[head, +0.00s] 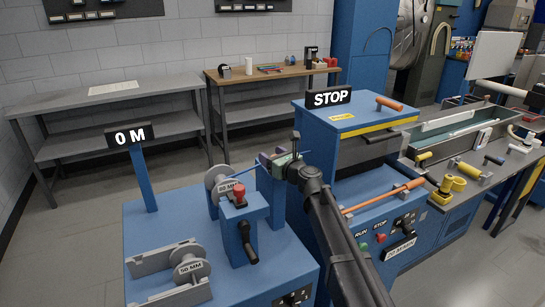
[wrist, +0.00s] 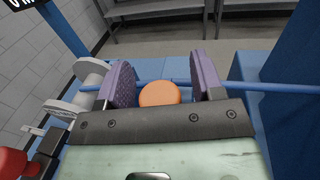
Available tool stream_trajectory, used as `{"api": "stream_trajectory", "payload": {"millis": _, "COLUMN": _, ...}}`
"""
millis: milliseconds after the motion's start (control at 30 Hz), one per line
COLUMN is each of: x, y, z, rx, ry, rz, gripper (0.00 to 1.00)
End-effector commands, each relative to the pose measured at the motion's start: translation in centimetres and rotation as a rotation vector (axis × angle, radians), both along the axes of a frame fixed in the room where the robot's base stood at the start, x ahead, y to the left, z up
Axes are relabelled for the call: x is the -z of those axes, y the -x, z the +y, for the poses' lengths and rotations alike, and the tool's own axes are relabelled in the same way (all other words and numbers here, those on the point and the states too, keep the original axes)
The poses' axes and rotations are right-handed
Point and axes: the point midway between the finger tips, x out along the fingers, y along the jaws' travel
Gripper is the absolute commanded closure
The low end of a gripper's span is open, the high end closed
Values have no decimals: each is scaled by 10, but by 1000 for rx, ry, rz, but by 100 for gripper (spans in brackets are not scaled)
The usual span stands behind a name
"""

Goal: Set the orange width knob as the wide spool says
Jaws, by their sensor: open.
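My gripper (head: 272,158) is over the blue machine in the head view, near a blue post. In the wrist view my gripper (wrist: 163,76) is open, with its two purple-padded fingers apart. A round orange knob (wrist: 160,94) shows between the fingers, with a gap on each side; how deep it sits is unclear. The head view does not show this knob clearly. One grey spool (head: 216,179) stands upright on the machine with a small MM label. Another grey spool (head: 188,268) sits in a cradle at the front, also labelled in MM; the digits are hard to read.
A blue rod (wrist: 250,88) crosses just beyond the fingers. A red knob (head: 239,190) and black lever (head: 247,240) stand near the upright spool. A "0 M" sign (head: 130,135) is at left. A blue cabinet with a STOP sign (head: 328,97) stands right.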

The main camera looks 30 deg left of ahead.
Motion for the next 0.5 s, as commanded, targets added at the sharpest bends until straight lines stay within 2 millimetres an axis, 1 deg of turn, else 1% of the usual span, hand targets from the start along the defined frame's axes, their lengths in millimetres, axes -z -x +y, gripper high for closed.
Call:
{"api": "stream_trajectory", "payload": {"millis": 100, "x": 0, "y": 1, "z": -1, "rx": 0, "ry": 0, "rz": 0, "gripper": 39}}
{"api": "stream_trajectory", "payload": {"millis": 133, "x": 0, "y": 0, "z": -1, "rx": 0, "ry": 0, "rz": 0, "gripper": 40}}
{"api": "stream_trajectory", "payload": {"millis": 500, "x": 0, "y": 0, "z": -1, "rx": 0, "ry": 0, "rz": 0, "gripper": 97}}
